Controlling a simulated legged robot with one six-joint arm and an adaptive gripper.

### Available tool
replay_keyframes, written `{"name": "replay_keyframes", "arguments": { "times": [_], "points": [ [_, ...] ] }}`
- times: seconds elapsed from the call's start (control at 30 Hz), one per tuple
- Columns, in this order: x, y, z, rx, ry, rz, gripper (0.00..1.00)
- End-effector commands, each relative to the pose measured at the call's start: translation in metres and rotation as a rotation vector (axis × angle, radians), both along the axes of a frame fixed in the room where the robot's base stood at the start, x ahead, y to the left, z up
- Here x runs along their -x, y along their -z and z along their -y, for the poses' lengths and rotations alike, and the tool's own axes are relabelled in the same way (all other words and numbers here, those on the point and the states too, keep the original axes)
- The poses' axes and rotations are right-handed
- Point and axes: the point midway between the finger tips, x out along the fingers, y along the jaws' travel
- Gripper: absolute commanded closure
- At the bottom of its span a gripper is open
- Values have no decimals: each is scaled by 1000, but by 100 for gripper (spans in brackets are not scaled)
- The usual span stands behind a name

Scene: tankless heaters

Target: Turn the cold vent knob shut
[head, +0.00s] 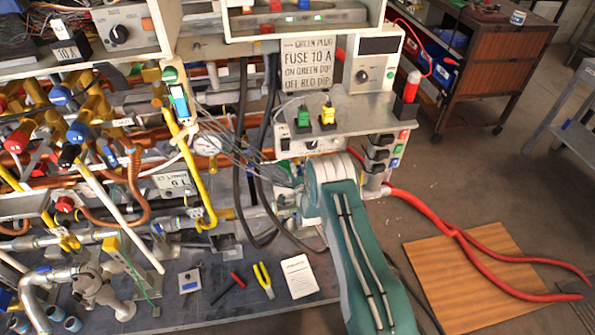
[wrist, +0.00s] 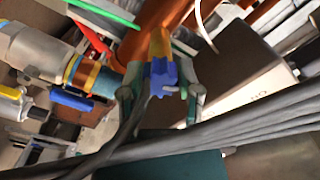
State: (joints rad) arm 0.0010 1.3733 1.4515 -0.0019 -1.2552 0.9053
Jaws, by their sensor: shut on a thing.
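A blue knob (wrist: 160,76) on a yellow stem shows in the middle of the wrist view, in front of a copper-coloured pipe (wrist: 160,22). I take it for the cold vent knob; no label on it is readable. My gripper (wrist: 160,90) has one green-grey finger on each side of the knob and is shut on it. Grey cables cross in front of the gripper's lower part. In the head view my green arm reaches up to the pipework, and the gripper and this knob are hidden or too cluttered to pick out.
Grey cables (head: 230,147) and black hoses (head: 242,165) hang close to my wrist. A pressure gauge (head: 207,144), yellow pipes (head: 188,165) and another blue knob (head: 60,95) are to the left. Loose tools (head: 263,280) lie below.

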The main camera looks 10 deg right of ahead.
Motion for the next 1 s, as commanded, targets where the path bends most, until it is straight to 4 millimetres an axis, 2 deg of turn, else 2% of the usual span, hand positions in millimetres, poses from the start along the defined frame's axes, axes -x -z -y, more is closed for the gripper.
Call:
{"name": "replay_keyframes", "arguments": {
  "times": [0.2,0.5,1.0],
  "points": [
    [1,3,0,-181,0,-9,100],
    [1,4,0,-354,2,-10,100],
    [2,5,1,-429,3,-11,100]
  ]
}}
